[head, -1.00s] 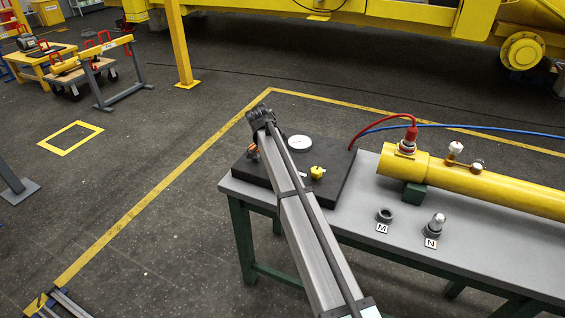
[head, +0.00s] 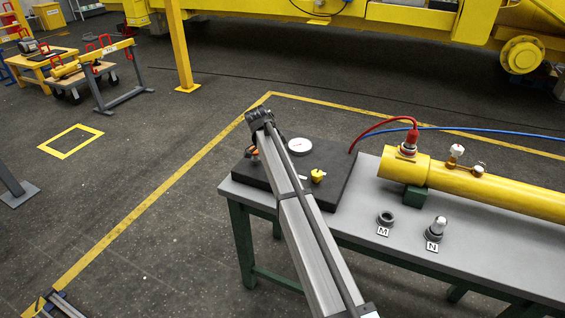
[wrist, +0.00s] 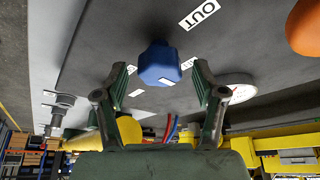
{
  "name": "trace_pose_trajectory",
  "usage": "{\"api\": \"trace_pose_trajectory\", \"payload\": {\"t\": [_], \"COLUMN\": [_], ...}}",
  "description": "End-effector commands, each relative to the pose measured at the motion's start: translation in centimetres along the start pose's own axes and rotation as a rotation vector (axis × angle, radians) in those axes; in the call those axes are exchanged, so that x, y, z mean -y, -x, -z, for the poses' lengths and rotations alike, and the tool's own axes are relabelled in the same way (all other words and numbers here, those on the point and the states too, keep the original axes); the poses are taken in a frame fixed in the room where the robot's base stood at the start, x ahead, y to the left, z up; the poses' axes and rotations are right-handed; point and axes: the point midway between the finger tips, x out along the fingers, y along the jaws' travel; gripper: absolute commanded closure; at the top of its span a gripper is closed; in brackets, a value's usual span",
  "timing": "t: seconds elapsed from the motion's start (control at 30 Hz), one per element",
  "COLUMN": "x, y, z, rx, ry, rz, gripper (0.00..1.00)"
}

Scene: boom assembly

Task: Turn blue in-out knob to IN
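The blue knob (wrist: 160,62) is a faceted block on the dark panel (wrist: 110,35) in the wrist view, with a small white mark on its lower side. A white label reading OUT (wrist: 199,13) lies beyond it to the upper right. My gripper (wrist: 160,76) is open, with one fingertip on each side of the knob. There seem to be gaps between the fingers and the knob. No label reading IN can be read. In the head view my arm hides the knob and the gripper, and the panel also shows there (head: 335,163).
A white round disc (head: 300,146), a yellow knob (head: 318,175) and an orange part (wrist: 305,27) are on the panel. A yellow cylinder (head: 490,187) with hoses and fittings marked M and N are on the grey table (head: 345,222) to the right.

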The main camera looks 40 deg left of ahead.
Motion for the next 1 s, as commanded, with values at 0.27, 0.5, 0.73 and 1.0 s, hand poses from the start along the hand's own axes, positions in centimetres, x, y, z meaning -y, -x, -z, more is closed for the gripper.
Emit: {"api": "trace_pose_trajectory", "payload": {"t": [0.27, 0.5, 0.73, 1.0], "x": [0.0, 0.1, 0.1, 0.1], "y": [0.2, 2.4, 6.8, 10.9], "z": [0.0, 0.1, 0.0, 0.0], "rx": [-0.001, -0.001, -0.001, -0.001], "ry": [0.001, 0.001, 0.001, 0.0], "rz": [0.001, 0.003, 0.004, 0.001], "gripper": [0.29, 0.29, 0.29, 0.29]}}
